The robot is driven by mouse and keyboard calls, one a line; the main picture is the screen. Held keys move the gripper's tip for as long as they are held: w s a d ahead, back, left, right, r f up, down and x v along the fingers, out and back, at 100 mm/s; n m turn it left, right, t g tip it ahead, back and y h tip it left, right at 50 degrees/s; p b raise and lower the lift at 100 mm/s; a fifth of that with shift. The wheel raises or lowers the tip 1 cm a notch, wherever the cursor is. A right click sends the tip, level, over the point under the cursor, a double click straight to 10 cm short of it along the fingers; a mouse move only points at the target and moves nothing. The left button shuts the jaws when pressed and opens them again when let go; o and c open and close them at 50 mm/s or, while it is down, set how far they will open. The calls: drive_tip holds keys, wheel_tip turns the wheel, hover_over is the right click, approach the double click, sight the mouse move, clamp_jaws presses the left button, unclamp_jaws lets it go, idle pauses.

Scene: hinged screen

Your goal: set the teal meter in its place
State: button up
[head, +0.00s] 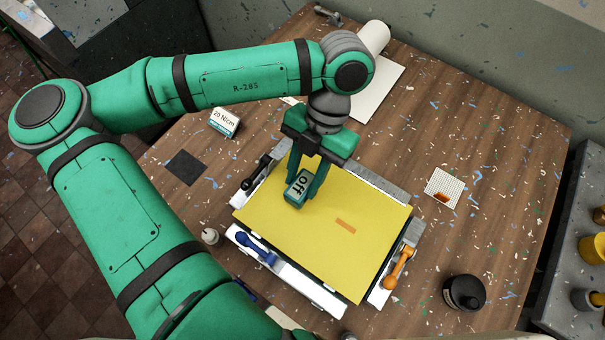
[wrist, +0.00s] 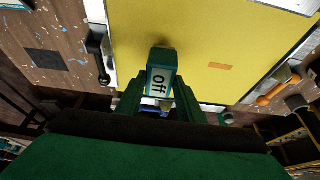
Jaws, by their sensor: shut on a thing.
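The teal meter (head: 297,189) is a small block with a pale face marked "off". My gripper (head: 305,194) is shut on it, a finger on either side, over the left part of the yellow sheet (head: 345,245). In the wrist view the meter (wrist: 160,76) sits between the fingers (wrist: 158,103), with a small shadow on the sheet by its far end. I cannot tell whether it touches the sheet. A dark square (head: 186,167) lies bare on the table to the left; I cannot tell whether it is the meter's place.
The sheet bears an orange strip (head: 346,224) and lies in a frame with black (head: 256,172), blue (head: 256,247) and orange (head: 398,267) clamp handles. A block marked "20 N/cm" (head: 224,122) stands behind left. A black round pot (head: 464,293) and a white patterned tile (head: 444,189) are right.

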drive_tip(key=shift+f, duration=0.1)
idle(0.3)
drive_tip(key=shift+f, duration=0.45)
drive_tip(key=shift+f, duration=0.1)
drive_tip(key=o, duration=1.1)
drive_tip(key=shift+o, duration=0.2)
drive_tip(key=v, duration=1)
drive_tip(key=shift+r, duration=0.4)
